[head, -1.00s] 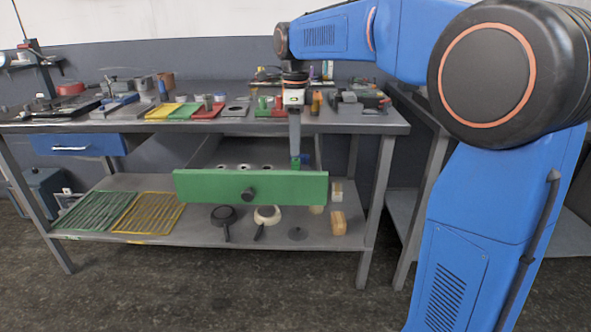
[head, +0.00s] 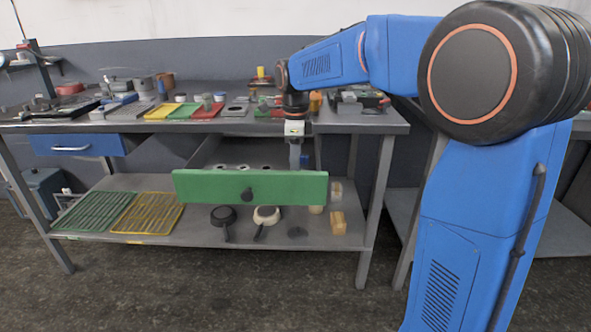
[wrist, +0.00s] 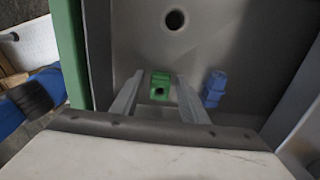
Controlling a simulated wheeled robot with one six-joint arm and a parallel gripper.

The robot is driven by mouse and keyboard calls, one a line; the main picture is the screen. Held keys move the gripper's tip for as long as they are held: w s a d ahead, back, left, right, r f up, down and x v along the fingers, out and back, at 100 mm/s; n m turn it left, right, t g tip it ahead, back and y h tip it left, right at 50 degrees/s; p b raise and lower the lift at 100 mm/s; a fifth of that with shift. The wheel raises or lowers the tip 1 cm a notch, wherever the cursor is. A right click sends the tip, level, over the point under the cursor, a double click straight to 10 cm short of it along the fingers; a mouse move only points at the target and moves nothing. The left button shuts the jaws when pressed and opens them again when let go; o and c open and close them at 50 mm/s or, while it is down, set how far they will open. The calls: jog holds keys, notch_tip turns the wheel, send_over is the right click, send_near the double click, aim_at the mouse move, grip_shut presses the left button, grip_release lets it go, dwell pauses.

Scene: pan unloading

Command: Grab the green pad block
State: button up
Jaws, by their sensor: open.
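The green pad block (wrist: 160,86) lies on the grey floor of the open drawer, with a dark hole in its near part. In the wrist view my gripper (wrist: 158,88) is open, its two grey fingers on either side of the block in the picture. I cannot tell whether they touch it. In the head view my gripper (head: 295,155) points down into the drawer behind its green front (head: 225,186). The front hides the block and the fingertips there.
A blue block (wrist: 214,88) lies just right of the right finger. The drawer floor has round holes (wrist: 175,19). The drawer's green front (wrist: 68,45) and grey side wall (wrist: 298,90) bound the space.

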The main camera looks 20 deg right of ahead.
jog(key=c, duration=1)
